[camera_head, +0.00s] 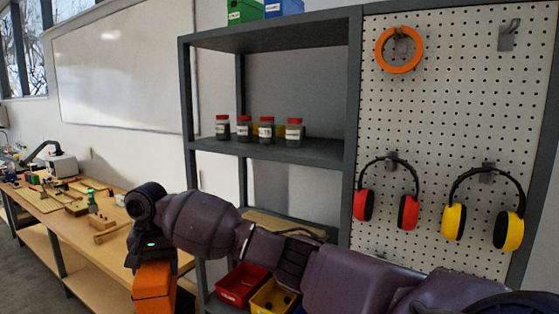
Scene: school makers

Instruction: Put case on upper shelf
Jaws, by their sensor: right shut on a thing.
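My right arm reaches in from the lower right across the front of the shelf unit. My right gripper (152,262) is shut on an orange case (154,288) at the lower left, with the case hanging below it. The case's bottom is cut off by the picture edge. The grey shelf unit (354,90) stands behind my arm. Its upper shelf (290,32) is at the top of the picture, above and to the right of the gripper. My left gripper is out of view.
The upper shelf holds a green box (244,11) and a blue box (284,7). The middle shelf (320,152) holds several red-lidded jars. Red (240,284) and yellow (272,298) bins sit low. A pegboard (440,100) with earmuffs is right; a cluttered workbench (85,250) is left.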

